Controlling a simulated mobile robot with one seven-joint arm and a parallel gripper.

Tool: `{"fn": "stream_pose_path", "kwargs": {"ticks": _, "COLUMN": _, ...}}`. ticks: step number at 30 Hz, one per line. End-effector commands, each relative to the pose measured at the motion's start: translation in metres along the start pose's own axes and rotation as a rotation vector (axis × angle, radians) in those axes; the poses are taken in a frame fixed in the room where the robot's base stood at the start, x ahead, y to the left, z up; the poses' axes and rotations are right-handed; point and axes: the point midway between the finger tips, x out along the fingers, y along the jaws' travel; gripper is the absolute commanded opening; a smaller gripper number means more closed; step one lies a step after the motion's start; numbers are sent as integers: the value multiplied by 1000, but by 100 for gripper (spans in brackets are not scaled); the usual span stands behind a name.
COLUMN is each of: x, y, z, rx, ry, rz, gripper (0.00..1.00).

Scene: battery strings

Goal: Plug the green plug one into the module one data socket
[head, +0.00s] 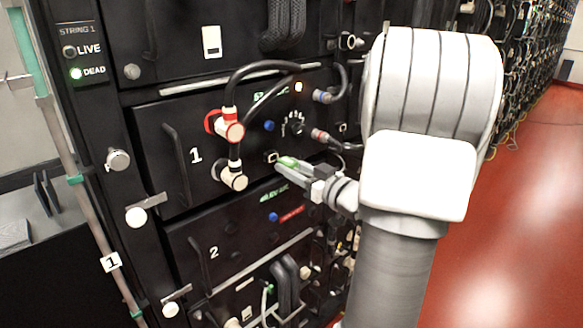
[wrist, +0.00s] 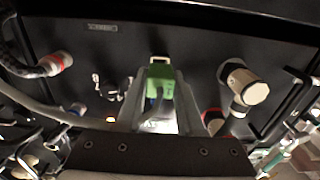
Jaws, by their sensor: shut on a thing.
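The green plug (head: 288,161) is held between the fingers of my gripper (head: 294,167), in front of the module marked 1. In the wrist view the green plug (wrist: 160,72) sits between the two fingertips of my gripper (wrist: 161,98), its front end facing the dark panel. The module one data socket (head: 270,157) is a small pale-rimmed opening just left of the plug's tip in the head view. The plug is close to it; I cannot tell whether they touch.
Two pale round connectors with red and black parts, one upper (head: 229,131) and one lower (head: 233,178), stand out left of the socket. Black cables loop above. A red-ringed connector (head: 321,136) is close above my gripper. Module 2 (head: 214,252) is below. Open red floor (head: 520,210) lies right.

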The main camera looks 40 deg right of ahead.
Motion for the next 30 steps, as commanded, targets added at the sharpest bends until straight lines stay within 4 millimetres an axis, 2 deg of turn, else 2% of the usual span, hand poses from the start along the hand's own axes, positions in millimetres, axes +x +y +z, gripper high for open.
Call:
{"fn": "stream_pose_path", "kwargs": {"ticks": 13, "x": 1, "y": 0, "z": 0, "rx": 0, "ry": 0, "rz": 0, "gripper": 0}}
{"fn": "stream_pose_path", "kwargs": {"ticks": 30, "x": 16, "y": 0, "z": 0, "rx": 0, "ry": 1, "rz": -1, "gripper": 0}}
